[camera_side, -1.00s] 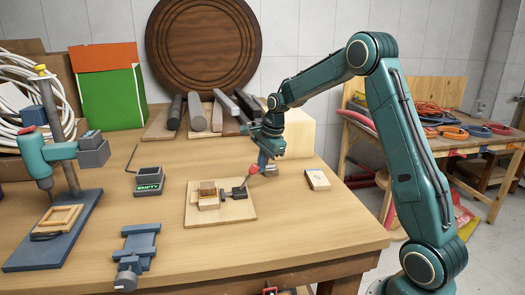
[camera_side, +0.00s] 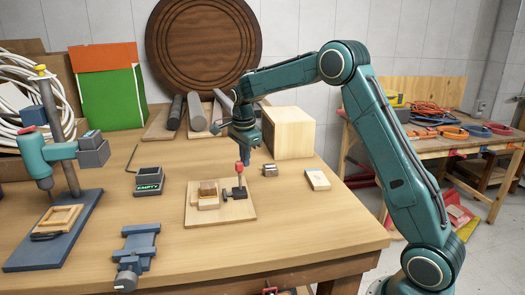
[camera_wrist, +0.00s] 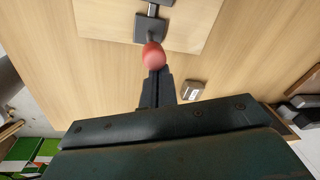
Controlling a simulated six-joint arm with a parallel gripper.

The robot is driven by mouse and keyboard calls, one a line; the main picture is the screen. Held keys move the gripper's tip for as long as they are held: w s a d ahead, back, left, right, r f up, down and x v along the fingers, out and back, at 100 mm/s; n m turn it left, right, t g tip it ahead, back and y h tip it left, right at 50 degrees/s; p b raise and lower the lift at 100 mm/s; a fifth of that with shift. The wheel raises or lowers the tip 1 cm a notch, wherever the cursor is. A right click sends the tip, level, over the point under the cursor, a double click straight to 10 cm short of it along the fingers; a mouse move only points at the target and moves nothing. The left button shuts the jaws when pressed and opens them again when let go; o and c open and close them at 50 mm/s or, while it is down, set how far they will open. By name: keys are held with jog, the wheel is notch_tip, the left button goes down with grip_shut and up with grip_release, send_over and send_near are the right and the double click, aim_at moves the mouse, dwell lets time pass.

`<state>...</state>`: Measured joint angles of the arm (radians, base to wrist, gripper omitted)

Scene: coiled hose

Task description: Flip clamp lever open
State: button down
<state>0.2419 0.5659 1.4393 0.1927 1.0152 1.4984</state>
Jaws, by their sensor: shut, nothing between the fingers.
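The toggle clamp (camera_side: 236,192) is a dark fitting on a light wooden board (camera_side: 228,212). Its lever stands about upright and ends in a red knob (camera_side: 239,167). The knob also shows in the wrist view (camera_wrist: 153,55), above the dark clamp base (camera_wrist: 150,27). A small wooden block (camera_side: 208,188) sits at the clamp's left on the board. My gripper (camera_side: 245,161) is shut and empty, pointing down right at the knob. In the wrist view its fingertips (camera_wrist: 156,76) lie just behind the knob; I cannot tell whether they touch it.
A small metal block (camera_side: 270,170) and a pale flat block (camera_side: 317,180) lie right of the board. A large wooden block (camera_side: 288,133) stands behind. A box marked EMPTY (camera_side: 149,181) and a blue vise (camera_side: 138,250) are to the left. The front right tabletop is clear.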

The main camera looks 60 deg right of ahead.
jog(key=shift+w+a+r, duration=0.1)
jog(key=shift+w+a, duration=0.2)
jog(key=shift+a, duration=0.05)
jog(key=shift+w+r, duration=0.1)
jog(key=shift+w+a+r, duration=0.1)
jog(key=shift+a+r, duration=0.05)
jog(key=shift+r, duration=0.25)
notch_tip(320, 180, up, 8)
jog(key=a, duration=0.2)
jog(key=shift+w+a, duration=0.35)
dwell(0.4)
